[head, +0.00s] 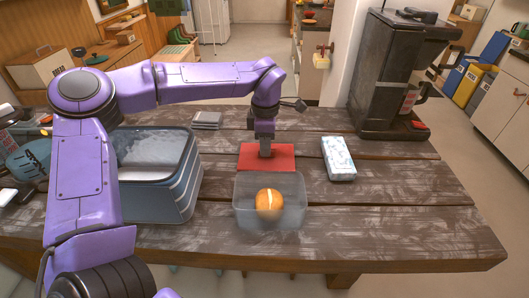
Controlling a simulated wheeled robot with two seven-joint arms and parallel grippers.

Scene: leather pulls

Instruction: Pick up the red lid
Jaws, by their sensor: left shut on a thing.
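The red lid (284,161) is a flat rectangle in the middle of the head view, just behind a clear container (243,216). My left gripper (266,154) points down from above and is shut on the red lid near its middle. I cannot tell whether the lid touches the table or is held a little above it. The lid's front edge meets the container's back rim in the picture. An orange (269,203) sits inside the container. My right gripper is not in view.
A blue-grey bin (162,205) stands left of the container. A pale patterned box (338,159) lies to the right, with a dark coffee machine (391,80) behind it. A small grey stack (207,120) lies at the back left. The wooden table (410,215) is clear at front right.

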